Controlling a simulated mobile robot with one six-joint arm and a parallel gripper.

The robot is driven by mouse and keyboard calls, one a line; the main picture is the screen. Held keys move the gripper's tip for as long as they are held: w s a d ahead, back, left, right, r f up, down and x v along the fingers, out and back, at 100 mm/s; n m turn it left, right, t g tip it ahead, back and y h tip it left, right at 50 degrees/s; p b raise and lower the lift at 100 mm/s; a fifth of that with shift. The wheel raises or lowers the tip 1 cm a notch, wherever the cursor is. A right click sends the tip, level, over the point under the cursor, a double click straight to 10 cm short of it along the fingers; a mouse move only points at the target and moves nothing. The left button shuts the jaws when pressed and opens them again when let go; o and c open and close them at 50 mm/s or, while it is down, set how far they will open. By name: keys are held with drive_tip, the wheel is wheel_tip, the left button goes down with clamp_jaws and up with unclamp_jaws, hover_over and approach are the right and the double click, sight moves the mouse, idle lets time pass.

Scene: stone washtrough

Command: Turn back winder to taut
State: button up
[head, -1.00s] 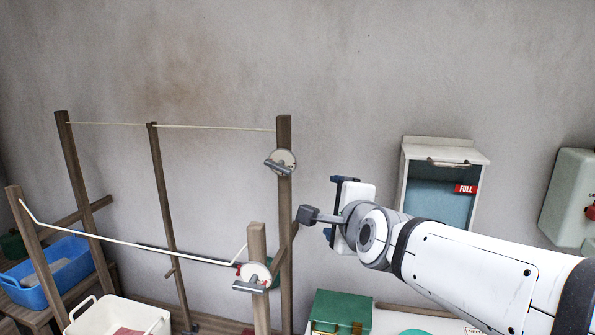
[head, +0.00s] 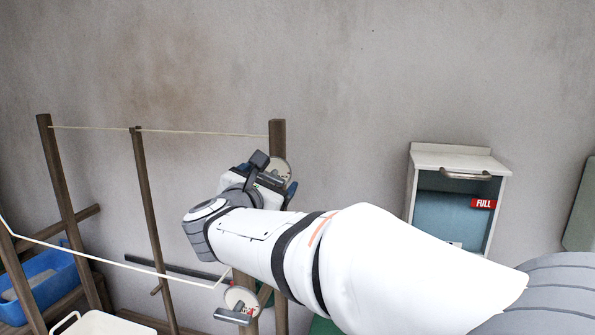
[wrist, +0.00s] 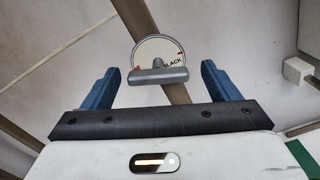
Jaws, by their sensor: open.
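The back winder is a pale round dial (head: 284,170) on the back post (head: 277,128), partly hidden by my gripper in the head view. In the wrist view the dial (wrist: 151,49) shows the word SLACK at its right and a red mark at its left. Its grey bar handle (wrist: 158,76) lies roughly level between my fingers, apart from both. My gripper (wrist: 160,77) is open, one blue finger on each side of the handle. It also shows in front of the back post in the head view (head: 265,180). The back line (head: 200,132) runs from this post leftward.
The front winder (head: 238,305) stands below my arm, with the front line (head: 120,265) running left from it. A blue tub (head: 40,285) and a white basket (head: 95,325) are at lower left. An open wall cabinet (head: 455,200) marked FULL hangs at right.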

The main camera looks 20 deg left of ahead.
drive_tip(key=shift+w+a, duration=0.25)
drive_tip(key=shift+w, duration=0.85)
